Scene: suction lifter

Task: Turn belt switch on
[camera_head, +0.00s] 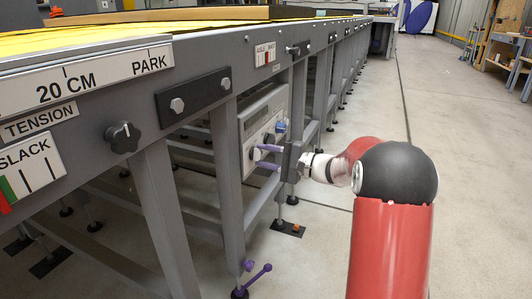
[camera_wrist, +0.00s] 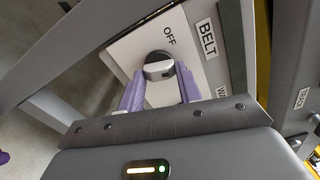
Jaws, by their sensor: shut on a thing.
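The belt switch is a round dark knob with a grey front (camera_wrist: 158,67) on a white panel (camera_wrist: 125,48), seen in the wrist view. The word OFF is printed just above the knob, and a BELT label is beside it. The two purple fingers of my gripper (camera_wrist: 160,82) are shut on the knob, one on each side. The ON mark is not visible, and I cannot tell for sure which way the knob points. In the head view my gripper (camera_head: 257,156) reaches the light control box (camera_head: 250,122) under the table frame.
The grey table frame (camera_head: 207,52) with its legs runs along the left, close above the box. A black TENSION knob (camera_head: 123,137) and a SLACK scale (camera_head: 27,172) are on the near frame. Open floor (camera_head: 450,130) lies to the right.

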